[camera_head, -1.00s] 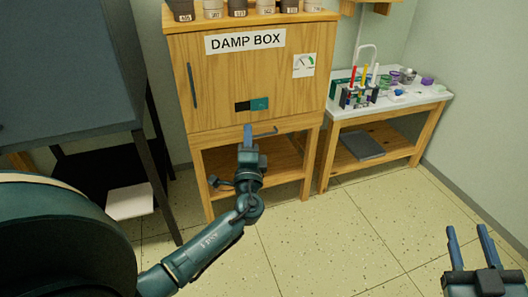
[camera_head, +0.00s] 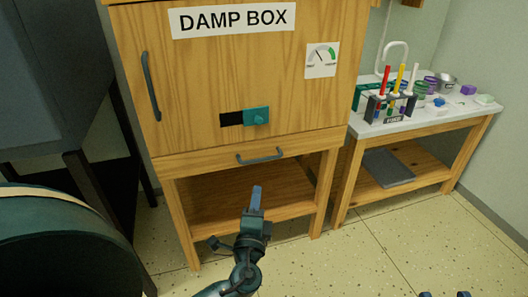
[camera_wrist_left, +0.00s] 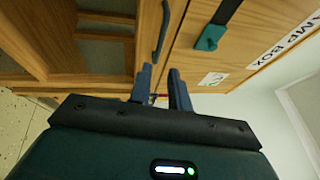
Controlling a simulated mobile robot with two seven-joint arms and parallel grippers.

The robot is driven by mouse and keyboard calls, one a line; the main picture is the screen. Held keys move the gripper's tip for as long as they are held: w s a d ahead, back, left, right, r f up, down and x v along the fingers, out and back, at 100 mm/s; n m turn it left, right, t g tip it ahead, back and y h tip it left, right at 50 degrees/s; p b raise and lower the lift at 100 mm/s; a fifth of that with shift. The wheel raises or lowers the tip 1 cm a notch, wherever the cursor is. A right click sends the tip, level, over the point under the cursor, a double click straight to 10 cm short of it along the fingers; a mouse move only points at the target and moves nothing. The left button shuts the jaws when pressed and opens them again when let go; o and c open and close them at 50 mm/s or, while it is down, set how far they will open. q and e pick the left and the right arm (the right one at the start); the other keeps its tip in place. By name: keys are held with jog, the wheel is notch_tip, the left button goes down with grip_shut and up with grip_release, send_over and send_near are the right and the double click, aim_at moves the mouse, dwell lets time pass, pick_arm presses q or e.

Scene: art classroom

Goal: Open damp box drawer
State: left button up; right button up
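The wooden damp box (camera_head: 200,85) stands ahead with its door shut. Below the door is a shallow drawer (camera_head: 190,164), flush with the front, with a dark bar handle (camera_head: 260,157). My left gripper (camera_head: 256,198) is in front of and below the handle in the head view. In the left wrist view its fingers (camera_wrist_left: 160,82) are apart with nothing between them, and the handle (camera_wrist_left: 160,35) lies just beyond the fingertips. No contact is visible. My right gripper (camera_head: 444,294) shows only two separated fingertips at the bottom edge.
The door carries a long handle (camera_head: 151,87) and a teal latch (camera_head: 256,116). An open wooden shelf (camera_head: 240,188) lies below the drawer. A side table (camera_head: 420,122) with markers and jars stands at right. Dark furniture (camera_head: 45,80) stands at left. The floor (camera_head: 400,240) at right is clear.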

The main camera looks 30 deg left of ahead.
aim_at(262, 160)
pick_arm(q)
jog(key=b+x, duration=0.1)
jog(key=x, duration=1.2)
jog(key=shift+w, duration=0.2)
grip_shut()
